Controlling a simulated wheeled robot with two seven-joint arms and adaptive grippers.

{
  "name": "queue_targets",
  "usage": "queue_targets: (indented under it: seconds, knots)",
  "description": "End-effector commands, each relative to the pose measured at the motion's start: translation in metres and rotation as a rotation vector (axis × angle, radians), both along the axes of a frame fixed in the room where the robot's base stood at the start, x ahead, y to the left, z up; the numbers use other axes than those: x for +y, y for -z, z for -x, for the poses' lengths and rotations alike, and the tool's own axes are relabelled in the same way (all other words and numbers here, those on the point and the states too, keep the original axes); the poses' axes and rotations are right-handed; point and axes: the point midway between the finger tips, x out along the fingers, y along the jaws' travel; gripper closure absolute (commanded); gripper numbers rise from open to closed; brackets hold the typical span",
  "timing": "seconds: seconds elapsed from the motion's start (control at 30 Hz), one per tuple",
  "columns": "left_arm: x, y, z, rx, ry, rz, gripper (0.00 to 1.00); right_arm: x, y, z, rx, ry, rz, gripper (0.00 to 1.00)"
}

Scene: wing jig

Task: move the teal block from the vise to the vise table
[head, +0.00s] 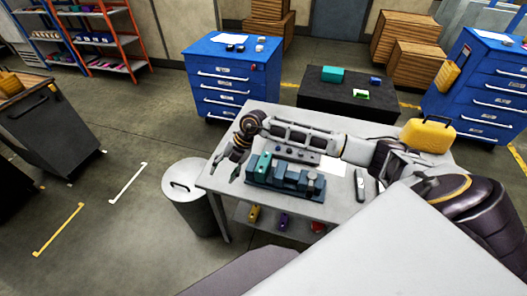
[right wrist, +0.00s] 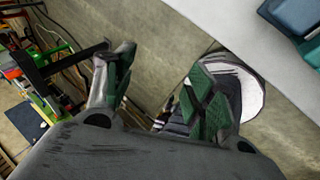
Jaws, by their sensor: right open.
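A teal block (head: 262,163) stands upright at the left end of the dark blue-grey vise (head: 290,180). The vise sits on the light grey vise table (head: 222,187). I cannot tell how firmly the vise holds the block. My right gripper (head: 229,168) is open and empty, left of the vise near the table's left edge and apart from the block. Its spread green-padded fingers (right wrist: 160,95) show in the right wrist view, with nothing between them. Part of the vise (right wrist: 295,15) shows at that view's top right corner. My left gripper is not in view.
A yellow case (head: 428,135), a white sheet (head: 333,168) and a small handheld device (head: 360,185) are on the table. A round bin (head: 187,195) stands at its left. A black table (head: 350,95) behind bears another teal block (head: 332,74).

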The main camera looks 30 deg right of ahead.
Motion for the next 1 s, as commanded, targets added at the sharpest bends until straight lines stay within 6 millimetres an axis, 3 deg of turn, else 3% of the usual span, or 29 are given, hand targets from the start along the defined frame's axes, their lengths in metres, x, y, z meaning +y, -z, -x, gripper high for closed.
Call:
queue_targets:
  seconds: [0.2,0.3,0.43,0.6,1.0]
  knots:
    - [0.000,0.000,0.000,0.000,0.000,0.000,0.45,-0.087,0.009,-0.006,0.081,0.072,0.286,0.45]
    - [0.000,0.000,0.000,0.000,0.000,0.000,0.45,-0.122,0.007,-0.007,0.114,0.113,0.398,0.45]
    - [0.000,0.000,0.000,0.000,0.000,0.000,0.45,-0.156,0.003,-0.006,0.144,0.159,0.499,0.45]
    - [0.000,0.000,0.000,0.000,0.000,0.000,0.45,-0.172,0.000,-0.006,0.159,0.183,0.549,0.45]
    - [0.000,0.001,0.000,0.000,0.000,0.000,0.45,-0.172,0.001,-0.006,0.160,0.184,0.549,0.45]
